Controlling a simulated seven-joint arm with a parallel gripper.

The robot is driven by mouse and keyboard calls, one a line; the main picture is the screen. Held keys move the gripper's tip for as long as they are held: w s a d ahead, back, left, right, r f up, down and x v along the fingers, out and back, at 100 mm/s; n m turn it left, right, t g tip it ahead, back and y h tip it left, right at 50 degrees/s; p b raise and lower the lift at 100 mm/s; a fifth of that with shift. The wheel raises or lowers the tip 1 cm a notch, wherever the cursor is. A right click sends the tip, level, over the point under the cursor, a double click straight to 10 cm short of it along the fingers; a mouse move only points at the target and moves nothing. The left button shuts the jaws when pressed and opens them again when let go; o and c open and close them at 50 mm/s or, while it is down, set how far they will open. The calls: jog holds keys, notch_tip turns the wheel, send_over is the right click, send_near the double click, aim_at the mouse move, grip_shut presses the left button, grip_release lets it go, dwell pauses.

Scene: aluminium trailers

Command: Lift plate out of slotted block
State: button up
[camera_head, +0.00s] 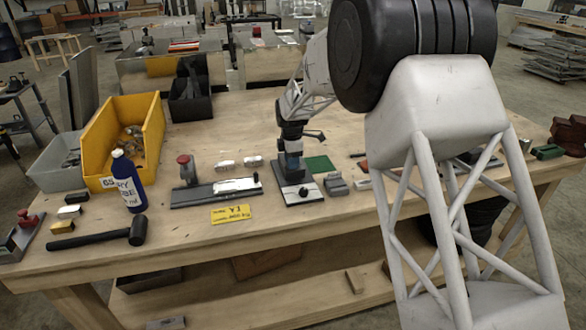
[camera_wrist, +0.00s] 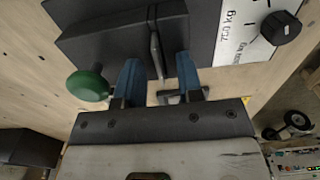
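In the wrist view a dark, thin plate (camera_wrist: 157,45) is seen nearly edge-on, standing in a dark grey slotted block (camera_wrist: 105,38). My gripper (camera_wrist: 158,76) is open, with one blue finger on each side of the plate and a visible gap to both. In the head view my gripper (camera_head: 291,160) points down over the dark base (camera_head: 303,196) near the middle of the bench. The plate cannot be made out there, and my gripper hides part of the block. How deep the plate sits in the slot is unclear.
A green knob (camera_wrist: 88,85) is close beside my left finger in the wrist view. A white scale face (camera_wrist: 240,35) with a black knob (camera_wrist: 281,28) lies to the right.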

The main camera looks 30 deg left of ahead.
grip_shut()
jog(key=shift+r, duration=0.1)
notch_tip(320, 180, up, 10)
dwell(0.9)
dwell(0.4)
